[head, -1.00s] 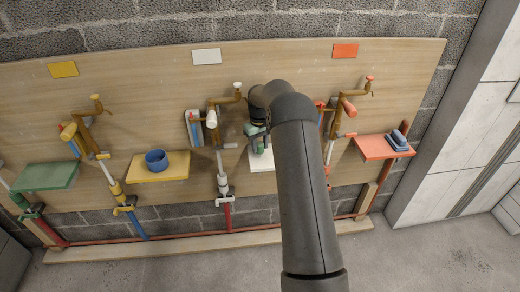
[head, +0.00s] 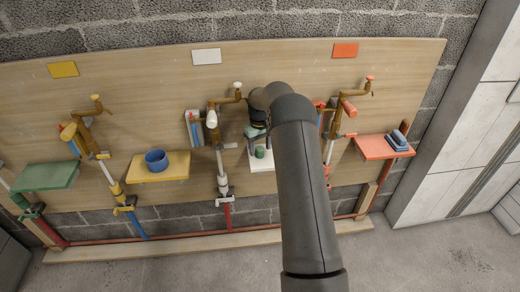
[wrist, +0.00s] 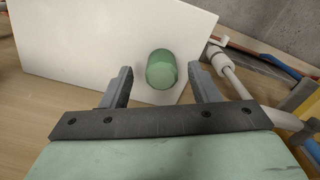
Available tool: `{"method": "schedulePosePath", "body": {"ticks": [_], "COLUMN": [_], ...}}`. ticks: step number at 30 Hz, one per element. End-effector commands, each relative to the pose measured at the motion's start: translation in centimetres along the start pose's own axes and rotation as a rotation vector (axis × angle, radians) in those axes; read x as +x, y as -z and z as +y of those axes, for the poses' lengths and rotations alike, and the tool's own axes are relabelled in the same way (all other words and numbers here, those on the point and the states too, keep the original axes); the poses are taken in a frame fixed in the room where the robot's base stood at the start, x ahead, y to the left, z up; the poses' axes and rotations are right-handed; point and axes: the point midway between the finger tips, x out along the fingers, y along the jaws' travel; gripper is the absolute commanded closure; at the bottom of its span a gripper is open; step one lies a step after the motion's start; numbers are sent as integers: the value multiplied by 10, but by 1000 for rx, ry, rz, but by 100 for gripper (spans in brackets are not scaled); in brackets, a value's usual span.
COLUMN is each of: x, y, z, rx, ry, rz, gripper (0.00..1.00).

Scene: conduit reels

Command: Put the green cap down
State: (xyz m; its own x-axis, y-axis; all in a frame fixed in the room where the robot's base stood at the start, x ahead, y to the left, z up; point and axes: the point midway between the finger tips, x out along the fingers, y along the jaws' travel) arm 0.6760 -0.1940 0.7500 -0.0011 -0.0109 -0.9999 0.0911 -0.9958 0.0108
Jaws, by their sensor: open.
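The green cap (wrist: 161,69) stands on the white shelf (wrist: 90,40), near one edge of it, in the wrist view. In the head view the cap (head: 260,152) shows on the white shelf (head: 257,166), beside my arm. My gripper (wrist: 160,85) is open in the wrist view, with one finger on each side of the cap and a visible gap on both sides. In the head view my gripper is mostly hidden behind my arm.
A yellow shelf (head: 175,172) with a blue cup (head: 156,160) is to the left. A green shelf (head: 45,177) is at far left. Pipes and cranks stand between the shelves.

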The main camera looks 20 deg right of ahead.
Motion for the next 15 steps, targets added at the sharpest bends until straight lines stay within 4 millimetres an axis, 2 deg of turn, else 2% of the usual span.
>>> {"method": "schedulePosePath", "body": {"ticks": [9,15], "x": [-69,-99], "y": [1,0], "z": [0,0], "rx": [0,0], "ry": [-2,-1], "rz": [5,3], "gripper": [45,45]}}
